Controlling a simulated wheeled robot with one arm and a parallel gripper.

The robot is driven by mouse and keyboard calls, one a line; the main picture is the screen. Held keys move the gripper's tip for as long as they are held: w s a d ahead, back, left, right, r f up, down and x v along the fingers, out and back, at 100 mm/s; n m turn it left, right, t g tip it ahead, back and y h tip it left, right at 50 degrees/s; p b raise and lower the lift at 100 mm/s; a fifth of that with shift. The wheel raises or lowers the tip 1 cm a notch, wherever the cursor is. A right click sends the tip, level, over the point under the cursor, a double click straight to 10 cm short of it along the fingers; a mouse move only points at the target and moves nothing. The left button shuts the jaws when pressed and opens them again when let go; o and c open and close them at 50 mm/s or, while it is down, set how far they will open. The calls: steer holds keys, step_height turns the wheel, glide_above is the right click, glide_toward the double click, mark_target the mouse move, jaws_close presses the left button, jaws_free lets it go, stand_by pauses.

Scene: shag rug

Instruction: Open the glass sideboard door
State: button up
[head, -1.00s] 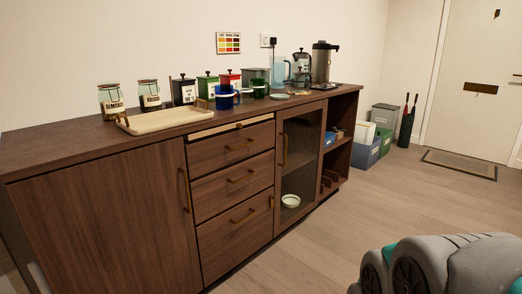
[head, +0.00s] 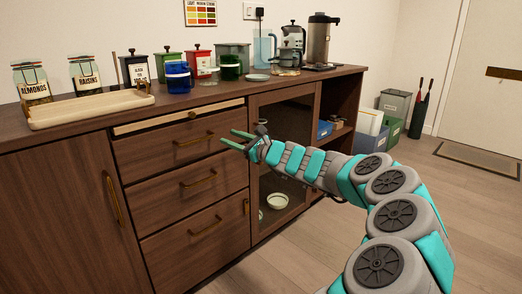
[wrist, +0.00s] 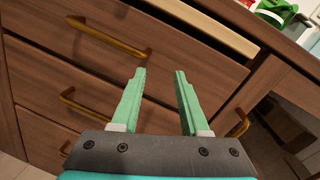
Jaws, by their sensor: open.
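The glass sideboard door (head: 285,185) is dark-framed and looks shut, to the right of the drawers. A white bowl (head: 277,201) shows through its glass. My gripper (head: 233,139) is open and empty in front of the upper drawers, near the door's left edge. In the wrist view its green fingers (wrist: 158,74) are apart, facing the drawer fronts. There the glass door (wrist: 285,122) is at the right, and a brass handle piece (wrist: 239,122) shows just right of the fingers.
Brass drawer handles (head: 194,138) stick out left of my gripper. A thin pull-out board (head: 178,117) sits under the top. The top holds a tray (head: 92,108), jars, canisters, mugs and coffee gear. Open shelves lie right of the door; the floor in front is clear.

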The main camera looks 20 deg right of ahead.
steer(key=w+d+f+m+t+h, duration=0.1)
steer(key=d+f+m+h, duration=0.25)
steer(key=d, duration=0.45)
steer(key=w+d+f+m+t+h, duration=0.1)
steer(key=d+f+m+h, duration=0.1)
steer(key=d+f+m, duration=0.4)
steer(key=shift+n, duration=0.85)
steer(key=shift+w+d+r, duration=0.1)
steer(key=shift+w+r, duration=0.05)
steer(key=shift+w, duration=1.85)
steer(key=shift+w+r, duration=0.15)
steer(key=shift+w, duration=1.8)
steer(key=shift+c, duration=0.4)
jaws_close()
